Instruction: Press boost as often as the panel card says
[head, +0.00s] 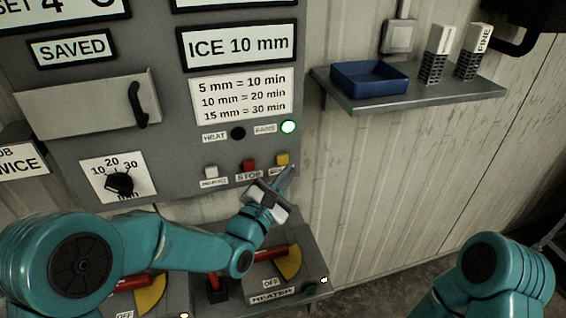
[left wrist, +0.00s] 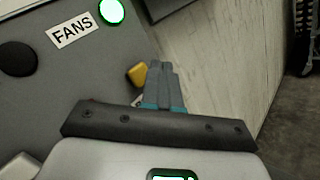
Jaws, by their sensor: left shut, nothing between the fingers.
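The grey panel (head: 200,140) carries a display reading ICE 10 mm (head: 237,45) and a white card (head: 241,95) listing 5 mm = 10 min, 10 mm = 20 min, 15 mm = 30 min. Below are a white button (head: 211,172), a red STOP button (head: 249,166) and a yellow button (head: 282,159), whose label is mostly hidden. My left gripper (head: 287,177) is shut and empty, just below the yellow button. In the left wrist view its fingertips (left wrist: 158,68) are right beside the yellow button (left wrist: 137,75); contact is unclear. My right gripper is out of view.
A dial (head: 120,184) marked 10, 20, 30 sits lower left. The FANS lamp (head: 288,127) glows green; the HEAT lamp (head: 238,133) is dark. A heater box (head: 300,285) with a red lever stands below. A wall shelf (head: 420,92) holds a blue tray (head: 369,88).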

